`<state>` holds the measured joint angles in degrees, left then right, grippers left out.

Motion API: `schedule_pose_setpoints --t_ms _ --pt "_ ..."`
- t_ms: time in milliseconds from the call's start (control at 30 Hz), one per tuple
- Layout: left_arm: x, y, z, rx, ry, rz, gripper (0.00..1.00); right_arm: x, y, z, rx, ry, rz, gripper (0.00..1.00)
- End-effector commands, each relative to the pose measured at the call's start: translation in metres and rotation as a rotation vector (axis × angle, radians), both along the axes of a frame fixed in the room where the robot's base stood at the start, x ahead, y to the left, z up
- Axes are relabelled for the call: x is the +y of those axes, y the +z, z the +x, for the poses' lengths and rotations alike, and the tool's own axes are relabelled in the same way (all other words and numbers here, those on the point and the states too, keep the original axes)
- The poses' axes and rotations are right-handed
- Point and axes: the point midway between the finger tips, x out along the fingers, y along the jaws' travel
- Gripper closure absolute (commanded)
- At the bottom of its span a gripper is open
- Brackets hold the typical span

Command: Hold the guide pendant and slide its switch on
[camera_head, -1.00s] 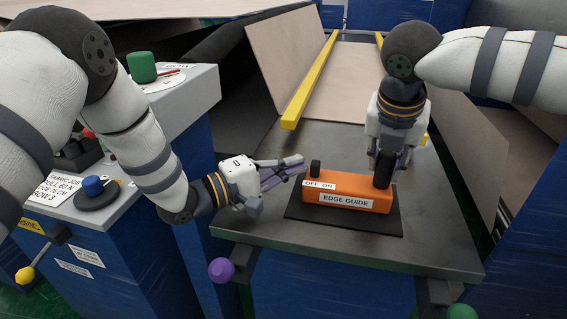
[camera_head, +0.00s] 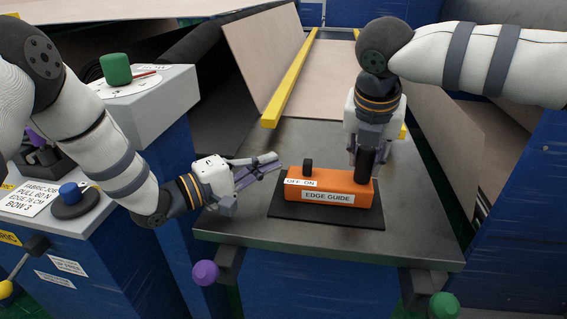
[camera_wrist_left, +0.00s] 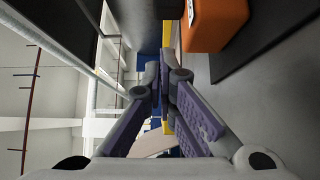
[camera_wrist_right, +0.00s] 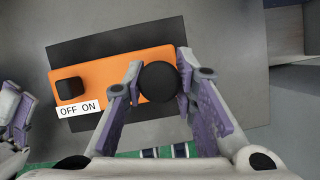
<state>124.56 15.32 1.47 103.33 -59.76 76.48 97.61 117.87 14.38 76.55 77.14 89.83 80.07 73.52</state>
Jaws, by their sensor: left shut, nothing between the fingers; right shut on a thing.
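The guide pendant, an orange box (camera_head: 330,191) labelled EDGE GUIDE, lies on a dark mat (camera_head: 340,217) on a grey metal table. My right gripper (camera_head: 366,160) is shut on the black upright grip post at its right end; the right wrist view shows a finger on either side of the post (camera_wrist_right: 160,82). The black switch (camera_head: 307,166) stands up near the left end, behind the OFF ON label (camera_head: 301,183).
Left of the table stands a console with a green knob (camera_head: 116,68) and a blue knob (camera_head: 70,193). Yellow rails (camera_head: 289,78) run back behind the table. A purple ball (camera_head: 205,272) and a green ball (camera_head: 443,306) sit at its front corners. The table's front strip is clear.

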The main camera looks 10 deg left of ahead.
Motion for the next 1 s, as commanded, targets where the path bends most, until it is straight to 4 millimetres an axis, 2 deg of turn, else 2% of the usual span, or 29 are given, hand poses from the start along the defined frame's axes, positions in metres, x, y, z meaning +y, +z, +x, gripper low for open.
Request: schedule_pose_setpoints --t_ms 200,400,567,900,933,1000 --pt "0.039 0.0 -0.038 0.001 0.004 -0.002 1.0 0.0 0.001 0.0 -0.002 -0.001 0.001 1.0" --pt "0.062 0.0 -0.063 0.0 0.002 0.0 1.0 0.0 0.001 0.0 -0.002 -0.001 0.0 1.0" --pt "0.069 0.0 -0.07 -0.001 0.0 -0.001 1.0 0.0 0.001 0.0 -0.002 -0.001 0.0 1.0" --pt "0.069 0.0 -0.071 -0.001 0.0 0.0 1.0 0.0 0.001 0.0 -0.003 -0.001 0.0 1.0" --pt "0.069 0.0 -0.071 -0.001 0.0 0.001 1.0 0.0 0.001 0.0 -0.003 -0.001 0.0 0.72" --pt "0.069 0.0 -0.071 -0.001 0.0 0.001 1.0 0.0 0.001 0.0 -0.002 -0.001 0.0 0.56"
